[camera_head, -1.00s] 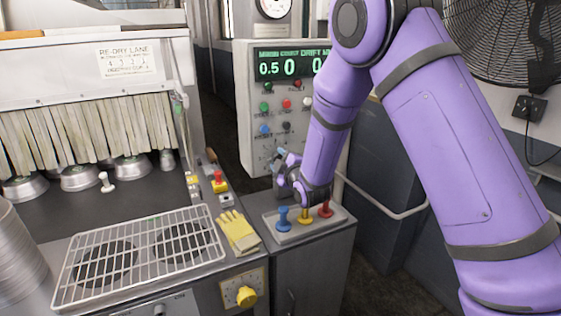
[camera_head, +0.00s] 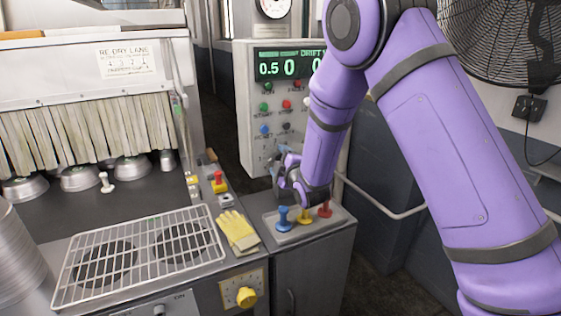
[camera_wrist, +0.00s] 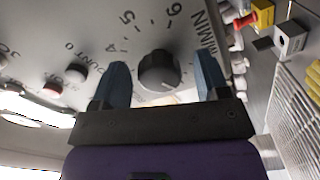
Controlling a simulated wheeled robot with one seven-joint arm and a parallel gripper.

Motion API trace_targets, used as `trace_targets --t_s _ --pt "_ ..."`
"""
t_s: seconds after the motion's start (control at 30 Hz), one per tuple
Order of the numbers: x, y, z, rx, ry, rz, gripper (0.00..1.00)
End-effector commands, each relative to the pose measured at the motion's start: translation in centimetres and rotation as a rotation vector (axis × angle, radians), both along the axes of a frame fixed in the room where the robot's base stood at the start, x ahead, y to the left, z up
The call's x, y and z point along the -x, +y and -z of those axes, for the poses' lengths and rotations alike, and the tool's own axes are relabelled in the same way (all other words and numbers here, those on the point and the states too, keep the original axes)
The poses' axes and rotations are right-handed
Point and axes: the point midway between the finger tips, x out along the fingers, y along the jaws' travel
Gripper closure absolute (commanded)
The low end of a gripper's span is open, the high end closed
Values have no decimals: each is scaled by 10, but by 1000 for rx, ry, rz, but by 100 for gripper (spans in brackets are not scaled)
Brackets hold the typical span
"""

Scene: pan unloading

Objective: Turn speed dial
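The speed dial (camera_wrist: 160,70) is a dark round knob on a pale panel face, ringed by numbers including 4, 5 and 6 and the label M/MIN. My gripper (camera_wrist: 162,78) is open in the wrist view, with one blue finger on each side of the dial. Gaps show between the fingers and the knob; I cannot tell how deep the fingers reach. In the head view my gripper (camera_head: 278,160) is at the lower part of the grey control panel (camera_head: 248,105), and the dial is hidden there. The panel's display (camera_head: 290,66) reads 0.5 and 0.
Blue (camera_head: 283,218), yellow (camera_head: 304,215) and red (camera_head: 325,209) levers stand on the cabinet below my gripper. Yellow gloves (camera_head: 238,232) lie beside a wire rack (camera_head: 145,257). Coloured buttons (camera_head: 265,107) sit above the gripper. A yellow knob (camera_head: 247,297) is on the counter front.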

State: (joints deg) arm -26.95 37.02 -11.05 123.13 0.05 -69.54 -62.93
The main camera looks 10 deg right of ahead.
Motion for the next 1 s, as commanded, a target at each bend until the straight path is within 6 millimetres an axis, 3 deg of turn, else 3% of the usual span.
trace_targets --t_s 0.37,0.8,1.0 --pt "9 -3 -1 0 -1 0 32" --pt "82 -27 0 0 0 0 32" --pt "99 -32 0 0 -1 0 32"
